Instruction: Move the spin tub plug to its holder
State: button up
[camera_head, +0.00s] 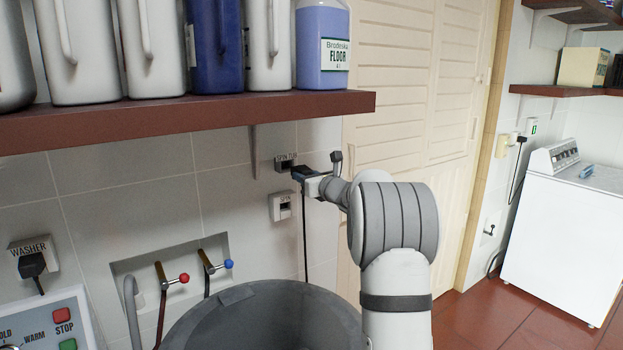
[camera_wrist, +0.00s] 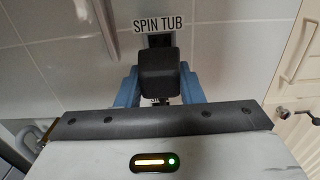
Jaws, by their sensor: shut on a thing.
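The black spin tub plug (camera_wrist: 159,72) is held between the blue fingers of my gripper (camera_wrist: 160,92) in the wrist view. In the head view my gripper (camera_head: 304,176) reaches left to the tiled wall, and the plug's black cable (camera_head: 305,235) hangs straight down from it. Right at the plug's far side is a dark wall socket (camera_head: 284,162), with a "SPIN TUB" label (camera_wrist: 160,26) above it in the wrist view. I cannot tell whether the plug touches or sits in the socket. A small white wall box (camera_head: 282,206) is just below; I cannot tell if it is the holder.
A red-brown shelf (camera_head: 190,118) with several jugs and bottles runs above my gripper. A grey tub (camera_head: 255,315) stands below. A washer plug (camera_head: 33,264) and red and blue taps (camera_head: 180,279) are at the left. A louvred door (camera_head: 400,100) is behind my arm.

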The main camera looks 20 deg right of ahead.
aim_at(295, 170)
jog(key=shift+w+a, duration=0.2)
jog(key=shift+w, duration=0.8)
jog(key=shift+b, duration=0.55)
dwell(1.1)
jog(key=shift+w+a+r+p, duration=0.15)
jog(key=shift+w+p, duration=0.15)
jog(key=shift+w, duration=0.45)
jog(key=shift+w+a+f+p, duration=0.1)
jog(key=shift+w+a+p, duration=0.15)
jog(key=shift+w, duration=0.5)
jog(key=shift+w+a+r+p, duration=0.1)
jog(key=shift+w+p, duration=0.2)
jog(key=shift+w, duration=0.45)
jog(key=o, duration=1.3)
jog(key=shift+c, duration=0.2)
jog(key=s+d+b, duration=0.1)
jog(key=s+b, duration=0.1)
jog(key=s, duration=0.5)
jog(key=shift+s+d+b, duration=0.25)
jog(key=shift+s+b, duration=0.05)
jog(key=shift+b, duration=0.1)
